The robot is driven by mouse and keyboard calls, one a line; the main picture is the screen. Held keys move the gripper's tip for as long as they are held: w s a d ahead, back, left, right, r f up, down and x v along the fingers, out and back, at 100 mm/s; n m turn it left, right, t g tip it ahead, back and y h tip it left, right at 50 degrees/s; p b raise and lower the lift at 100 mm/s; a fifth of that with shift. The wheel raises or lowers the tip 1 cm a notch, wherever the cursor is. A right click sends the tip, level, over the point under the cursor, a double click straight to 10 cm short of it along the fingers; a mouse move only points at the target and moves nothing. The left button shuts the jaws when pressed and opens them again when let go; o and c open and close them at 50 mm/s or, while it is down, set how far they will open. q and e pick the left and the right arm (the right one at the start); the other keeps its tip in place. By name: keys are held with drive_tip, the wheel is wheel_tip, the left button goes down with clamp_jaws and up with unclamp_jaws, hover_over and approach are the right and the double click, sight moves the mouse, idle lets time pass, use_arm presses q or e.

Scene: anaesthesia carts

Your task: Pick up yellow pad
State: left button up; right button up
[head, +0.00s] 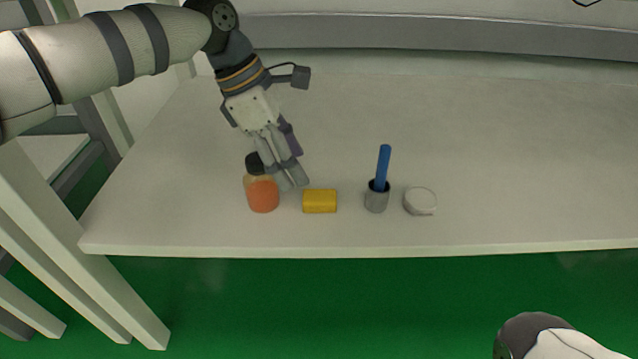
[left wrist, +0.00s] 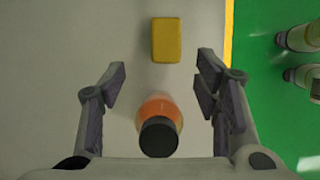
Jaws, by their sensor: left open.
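The yellow pad (head: 320,201) lies on the white shelf near its front edge, just right of the orange bottle (head: 263,194). In the left wrist view the pad (left wrist: 167,40) is ahead of the fingertips. My left gripper (head: 290,178) is open and empty, above and behind the gap between bottle and pad. In the left wrist view its fingers (left wrist: 160,85) are spread, with the black-capped bottle (left wrist: 158,137) showing between and below them. I cannot tell the exact height of the fingertips. My right gripper is not seen; only part of my right arm shows at lower right.
A grey cup (head: 376,200) with a blue stick (head: 383,167) stands right of the pad, and a round white lid-like item (head: 420,201) lies beyond it. The shelf (head: 500,150) is otherwise clear. Its front edge drops to a green floor. White posts stand at left.

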sight(319, 195)
use_arm(q)
drive_tip(key=b+x, duration=0.1)
drive_tip(key=x, duration=0.4)
drive_tip(key=s+d+b+x, duration=0.1)
drive_tip(key=x, duration=0.1)
drive_tip(key=shift+d+b, duration=0.15)
drive_tip(key=shift+b, duration=0.15)
drive_tip(key=shift+r, duration=0.1)
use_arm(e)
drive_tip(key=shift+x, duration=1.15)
use_arm(q)
drive_tip(key=shift+w, duration=0.1)
drive_tip(key=c, duration=1)
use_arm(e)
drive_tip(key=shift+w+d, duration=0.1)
